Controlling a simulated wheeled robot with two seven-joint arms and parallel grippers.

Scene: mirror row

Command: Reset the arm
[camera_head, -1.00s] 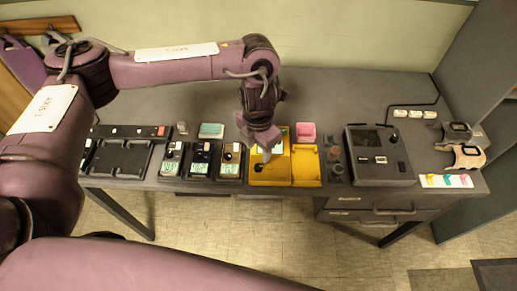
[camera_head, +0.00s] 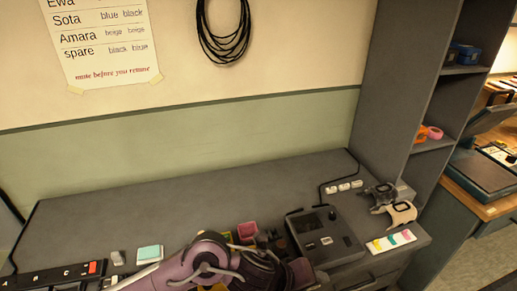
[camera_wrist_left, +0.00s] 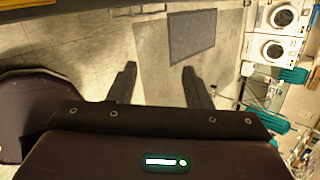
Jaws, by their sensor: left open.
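My left arm (camera_head: 205,262), purple with grey cables, crosses the bottom middle of the head view in front of the desk (camera_head: 170,205). My left gripper (camera_wrist_left: 160,84) shows in the left wrist view with its two dark fingers apart. Nothing is between them, and floor lies beyond. The gripper's fingertips cannot be made out in the head view. My right gripper is in neither view.
The desk holds a pink container (camera_head: 247,231), a teal-topped box (camera_head: 150,254), a console (camera_head: 325,236), dark and beige headsets (camera_head: 403,213) and a lettered rack (camera_head: 55,275). A tall grey shelf (camera_head: 410,85) bounds the right. A dark mat (camera_wrist_left: 192,37) lies on the floor.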

